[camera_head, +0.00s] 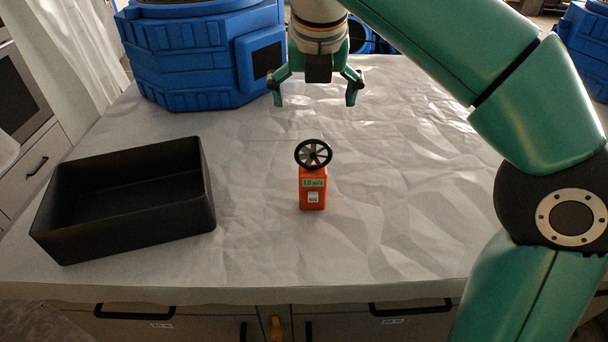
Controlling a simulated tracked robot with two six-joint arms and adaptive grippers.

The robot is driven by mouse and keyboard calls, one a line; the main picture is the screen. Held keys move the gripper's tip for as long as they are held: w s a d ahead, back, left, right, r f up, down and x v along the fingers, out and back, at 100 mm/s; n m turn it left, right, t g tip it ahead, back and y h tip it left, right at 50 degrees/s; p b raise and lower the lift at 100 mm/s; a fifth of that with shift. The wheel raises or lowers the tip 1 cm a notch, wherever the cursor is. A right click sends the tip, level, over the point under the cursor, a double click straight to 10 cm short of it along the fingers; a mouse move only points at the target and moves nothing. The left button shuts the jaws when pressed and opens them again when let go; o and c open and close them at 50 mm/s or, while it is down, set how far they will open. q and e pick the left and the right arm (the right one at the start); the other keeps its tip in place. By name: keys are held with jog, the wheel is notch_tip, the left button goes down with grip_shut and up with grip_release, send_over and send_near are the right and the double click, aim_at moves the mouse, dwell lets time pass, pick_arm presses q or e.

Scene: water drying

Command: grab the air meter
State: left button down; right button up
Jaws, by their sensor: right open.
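The air meter (313,188) is a small orange box with a display and a black fan wheel on top. It stands upright near the middle of the white-covered table. My right gripper (316,100) points down with its two green fingers spread apart and nothing between them. In the picture it is above the air meter, apart from it. My left gripper is not in view.
An empty black open box (128,200) stands on the table (400,235) at the left. A large blue container (195,60) stands at the back left. The crumpled table surface around the air meter is clear. Drawers with black handles are below the front edge.

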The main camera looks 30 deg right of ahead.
aim_at(314, 146)
jog(key=b+x, duration=0.2)
jog(key=x, duration=0.8)
jog(key=shift+w+f, duration=0.15)
jog(key=shift+f, duration=0.2)
jog(key=x, duration=0.3)
jog(key=b+x, duration=0.1)
jog(key=shift+s+d+f, duration=0.2)
jog(key=shift+s, duration=0.15)
jog(key=shift+w+d+f, duration=0.1)
jog(key=shift+w+f, duration=0.2)
jog(key=shift+f, duration=0.2)
jog(key=c, duration=1.8)
jog(key=shift+r, duration=0.1)
